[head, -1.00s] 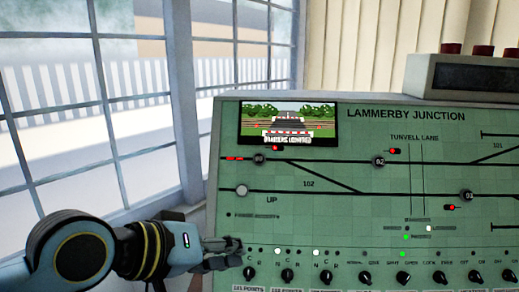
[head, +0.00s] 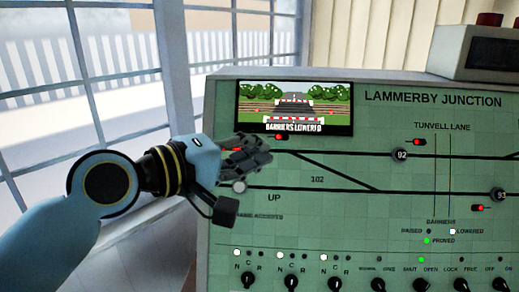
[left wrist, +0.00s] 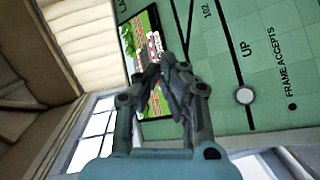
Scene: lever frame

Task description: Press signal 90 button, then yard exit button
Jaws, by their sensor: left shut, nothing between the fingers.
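My left gripper (head: 262,152) is shut and empty, in front of the upper left of the green signal panel (head: 330,222). It covers the spot of the round black button that read 90, or nearly so, in the earlier head view. Whether the fingertips touch the panel I cannot tell. In the left wrist view my gripper (left wrist: 172,88) is shut, its fingers pointing towards the panel beside the screen. A pale round button (head: 239,187) sits on the lower track line, just below the gripper; it also shows in the left wrist view (left wrist: 245,95). No yard exit label is readable.
A small screen (head: 294,107) reads "BARRIERS LOWERED". Round buttons 92 (head: 401,154) and 93 (head: 500,194) stand to the right. A row of black knobs (head: 291,280) runs along the bottom. A grey box (head: 480,52) stands on top at right. Windows are at left.

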